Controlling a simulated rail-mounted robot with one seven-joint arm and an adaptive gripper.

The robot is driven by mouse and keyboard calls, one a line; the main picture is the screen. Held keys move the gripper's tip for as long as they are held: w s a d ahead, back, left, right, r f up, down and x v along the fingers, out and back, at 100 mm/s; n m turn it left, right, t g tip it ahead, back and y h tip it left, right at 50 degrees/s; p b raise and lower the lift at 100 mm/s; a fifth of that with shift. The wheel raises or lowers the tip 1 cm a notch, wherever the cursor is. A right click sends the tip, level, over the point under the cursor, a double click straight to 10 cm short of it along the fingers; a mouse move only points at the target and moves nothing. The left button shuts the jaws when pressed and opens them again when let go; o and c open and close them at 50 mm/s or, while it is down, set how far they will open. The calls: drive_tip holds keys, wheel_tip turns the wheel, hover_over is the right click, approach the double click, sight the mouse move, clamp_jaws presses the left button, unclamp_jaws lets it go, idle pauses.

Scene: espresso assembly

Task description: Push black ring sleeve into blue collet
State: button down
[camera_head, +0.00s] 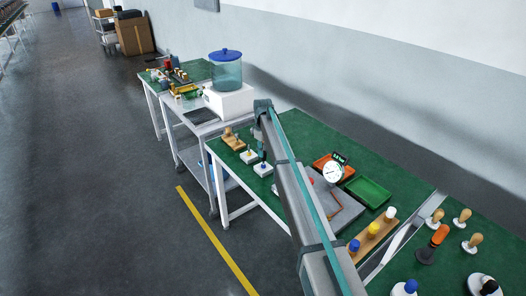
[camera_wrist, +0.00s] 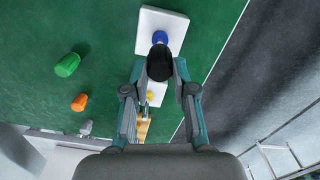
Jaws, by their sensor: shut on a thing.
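In the wrist view my gripper (camera_wrist: 160,72) is shut on the black ring sleeve (camera_wrist: 160,64), held between the fingertips. The blue collet (camera_wrist: 160,36) stands on a square white block (camera_wrist: 148,18) just beyond the sleeve. The sleeve overlaps the near edge of the collet in this view; I cannot tell whether they touch. In the head view two small white blocks (camera_head: 249,156) sit on the green bench near its left front edge, with my gripper close above them; the sleeve is too small to make out there.
In the wrist view a second white block with a yellow piece (camera_wrist: 151,96) is partly behind my fingers. A green piece (camera_wrist: 67,65) and an orange piece (camera_wrist: 79,102) lie to the left.

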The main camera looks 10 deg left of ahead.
drive_tip(key=c, duration=0.9)
unclamp_jaws()
drive_tip(key=shift+o, duration=0.2)
drive_tip(key=shift+r+p, duration=1.15)
drive_tip(key=shift+r, duration=1.85)
